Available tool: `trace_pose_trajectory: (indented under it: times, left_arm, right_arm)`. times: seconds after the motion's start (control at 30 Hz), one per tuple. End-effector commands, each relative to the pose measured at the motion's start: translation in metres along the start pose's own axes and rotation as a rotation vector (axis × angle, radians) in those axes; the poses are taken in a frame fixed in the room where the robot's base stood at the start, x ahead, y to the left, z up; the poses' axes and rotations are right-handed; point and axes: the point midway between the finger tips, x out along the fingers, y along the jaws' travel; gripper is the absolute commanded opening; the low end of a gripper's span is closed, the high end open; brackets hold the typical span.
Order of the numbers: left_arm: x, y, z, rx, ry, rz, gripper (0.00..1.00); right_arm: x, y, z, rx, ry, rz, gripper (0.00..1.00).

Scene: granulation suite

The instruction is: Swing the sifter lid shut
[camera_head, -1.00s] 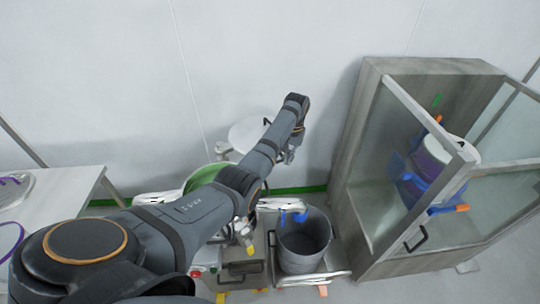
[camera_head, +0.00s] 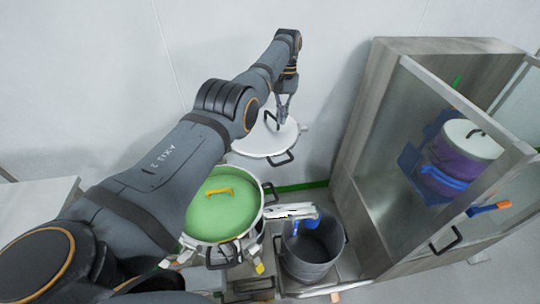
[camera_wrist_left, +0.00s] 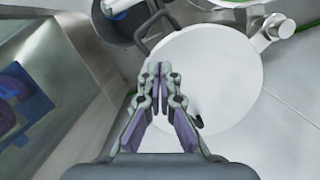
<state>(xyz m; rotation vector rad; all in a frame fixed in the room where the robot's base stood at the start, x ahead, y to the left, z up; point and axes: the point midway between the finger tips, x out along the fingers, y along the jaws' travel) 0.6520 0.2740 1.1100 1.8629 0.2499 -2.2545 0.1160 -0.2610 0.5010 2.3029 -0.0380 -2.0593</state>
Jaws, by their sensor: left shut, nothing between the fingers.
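The sifter (camera_head: 235,245) is a round metal body with a green top face (camera_head: 222,205) that carries a yellow handle. The sifter lid (camera_head: 262,142), a white round disc with dark handles, is out to the side behind the sifter, clear of the green face. My left gripper (camera_head: 283,118) is shut and empty, over the lid's far part in the head view. In the left wrist view the shut fingertips (camera_wrist_left: 157,70) overlap the left part of the white lid (camera_wrist_left: 215,75). I cannot tell whether they touch it. My right gripper is not in view.
A grey bucket (camera_head: 308,262) stands right of the sifter, with a blue item at its rim. A glass-fronted cabinet (camera_head: 372,170) with a purple drum (camera_head: 462,163) inside stands at right. A pale table (camera_head: 35,205) is at left. The wall is close behind the lid.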

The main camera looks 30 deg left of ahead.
Motion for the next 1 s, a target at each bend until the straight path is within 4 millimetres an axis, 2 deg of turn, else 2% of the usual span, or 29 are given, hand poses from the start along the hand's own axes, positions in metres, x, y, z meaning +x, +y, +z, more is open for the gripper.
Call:
trace_pose_trajectory:
  times: [0.03, 0.1, 0.23, 0.37, 0.53, 0.63, 0.87, 1.0]
  left_arm:
    - [0.011, 0.0, -0.002, 0.0, 0.0, 0.0, 0.0]
    - [0.015, 0.0, -0.003, 0.0, 0.0, 0.0, 0.0]
    - [0.014, 0.0, -0.003, 0.0, 0.0, 0.0, 0.0]
    - [0.019, 0.0, -0.003, -0.001, -0.001, -0.001, 0.0]
    - [0.041, -0.001, -0.003, 0.0, -0.002, -0.002, 0.0]
    - [0.059, -0.001, -0.001, 0.0, -0.006, -0.002, 0.0]
    - [0.111, -0.001, -0.002, 0.0, -0.005, -0.001, 0.0]
    - [0.118, -0.001, 0.011, 0.0, -0.002, -0.001, 0.0]
  right_arm:
    - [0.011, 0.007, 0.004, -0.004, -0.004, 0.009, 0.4]
    - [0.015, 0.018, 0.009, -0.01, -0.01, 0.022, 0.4]
    - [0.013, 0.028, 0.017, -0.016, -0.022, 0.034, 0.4]
    - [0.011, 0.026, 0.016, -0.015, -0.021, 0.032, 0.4]
    - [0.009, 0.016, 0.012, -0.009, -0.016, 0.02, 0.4]
    - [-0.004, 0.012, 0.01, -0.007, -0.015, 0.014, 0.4]
    - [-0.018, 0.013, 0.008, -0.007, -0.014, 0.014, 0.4]
    - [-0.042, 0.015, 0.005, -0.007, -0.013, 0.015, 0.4]
